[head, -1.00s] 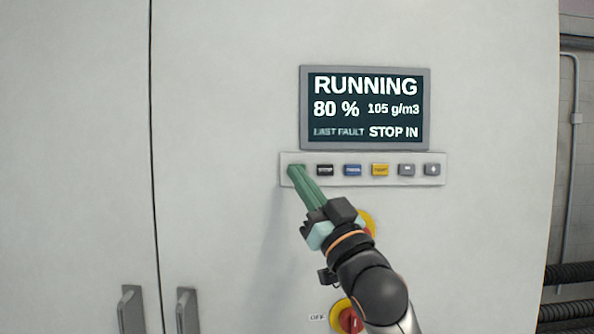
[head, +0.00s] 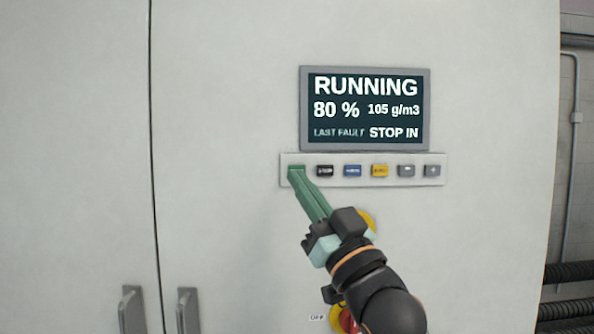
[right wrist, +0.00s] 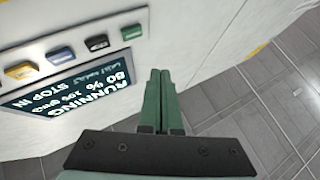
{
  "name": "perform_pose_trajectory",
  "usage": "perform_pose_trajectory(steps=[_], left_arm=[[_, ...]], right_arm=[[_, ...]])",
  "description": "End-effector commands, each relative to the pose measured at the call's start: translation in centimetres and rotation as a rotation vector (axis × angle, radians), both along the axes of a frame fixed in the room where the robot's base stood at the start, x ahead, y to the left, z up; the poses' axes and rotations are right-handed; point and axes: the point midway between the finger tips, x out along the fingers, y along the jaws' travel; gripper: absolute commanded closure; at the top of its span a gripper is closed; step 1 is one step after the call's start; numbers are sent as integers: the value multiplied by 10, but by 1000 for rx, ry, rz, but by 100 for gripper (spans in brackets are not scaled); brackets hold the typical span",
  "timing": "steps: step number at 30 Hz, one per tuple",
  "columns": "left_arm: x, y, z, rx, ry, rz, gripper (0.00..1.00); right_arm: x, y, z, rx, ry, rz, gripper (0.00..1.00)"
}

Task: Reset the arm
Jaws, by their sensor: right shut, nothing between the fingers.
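My right gripper (head: 294,178) is shut and empty, its green fingers together. In the head view its fingertips overlap the lower edge of the green button (head: 296,169) at the left end of the button strip (head: 437,181). The right wrist view shows the shut fingers (right wrist: 160,78) beside the green button (right wrist: 131,32), apart from it in that picture. The display (head: 366,108) above the strip reads RUNNING, 80 %, 105 g/m3, LAST FAULT STOP IN. My left gripper is not in view.
Black (head: 325,171), blue (head: 352,171), yellow (head: 379,170) and two grey buttons continue the row. A yellow-ringed control (head: 368,218) and a red rotary switch (head: 347,320) are partly behind my arm. Cabinet handles (head: 188,310) stand at lower left. Black hoses (head: 570,272) run at right.

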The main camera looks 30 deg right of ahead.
Motion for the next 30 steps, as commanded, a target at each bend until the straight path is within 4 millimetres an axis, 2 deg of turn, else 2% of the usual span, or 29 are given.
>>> perform_pose_trajectory(steps=[22, 24, 26, 29, 30], left_arm=[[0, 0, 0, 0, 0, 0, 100], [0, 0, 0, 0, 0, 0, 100], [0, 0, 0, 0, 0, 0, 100], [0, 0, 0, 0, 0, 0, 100], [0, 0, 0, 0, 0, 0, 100]], right_arm=[[2, 0, -3, 0, 7, 1, 100], [10, 2, -16, -2, 35, 4, 100], [22, 4, -37, -6, 82, 7, 100], [48, 10, -94, -14, 202, 18, 100], [58, 13, -122, -19, 259, 22, 100]])
